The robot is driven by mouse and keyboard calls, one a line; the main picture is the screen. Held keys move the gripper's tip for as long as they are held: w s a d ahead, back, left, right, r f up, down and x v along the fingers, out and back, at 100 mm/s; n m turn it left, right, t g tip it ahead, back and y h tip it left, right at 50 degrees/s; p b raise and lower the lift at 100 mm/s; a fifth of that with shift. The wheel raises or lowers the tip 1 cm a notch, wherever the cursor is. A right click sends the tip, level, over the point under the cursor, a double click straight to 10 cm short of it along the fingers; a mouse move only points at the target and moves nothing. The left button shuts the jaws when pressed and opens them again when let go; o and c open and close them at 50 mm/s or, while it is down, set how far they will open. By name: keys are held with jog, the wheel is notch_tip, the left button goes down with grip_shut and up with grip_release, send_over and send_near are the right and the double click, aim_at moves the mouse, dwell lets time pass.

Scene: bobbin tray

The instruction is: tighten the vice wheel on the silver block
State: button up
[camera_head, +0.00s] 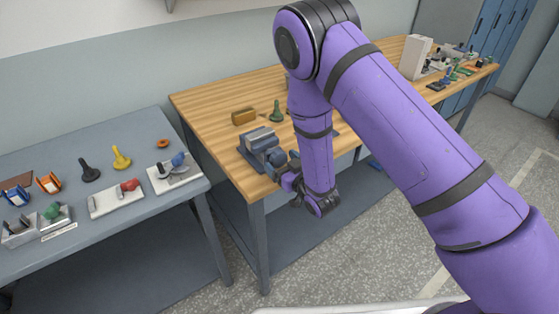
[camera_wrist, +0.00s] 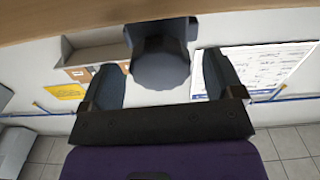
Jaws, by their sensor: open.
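The blue-grey vice (camera_head: 250,158) stands at the front left corner of the wooden bench. A silver block (camera_head: 258,136) sits at its jaws; whether it is clamped I cannot tell. The vice wheel (camera_head: 276,157) faces the bench's front edge, and my gripper (camera_head: 286,174) is right at it. In the wrist view the dark, lobed wheel (camera_wrist: 160,72) lies between the two open fingers of my gripper (camera_wrist: 160,84). Gaps show on both sides, so the fingers do not appear to touch it. The block is hidden in the wrist view.
On the wooden bench (camera_head: 205,102), a brown box (camera_head: 243,117) and a green knobbed piece (camera_head: 277,111) stand behind the vice. A grey table (camera_head: 95,240) on the left holds several small parts. My arm hides the bench's middle.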

jog(key=shift+w+a, duration=0.4)
jog(key=shift+w, duration=0.2)
jog(key=c, duration=0.9)
jog(key=m, duration=0.3)
jog(key=shift+m, duration=2)
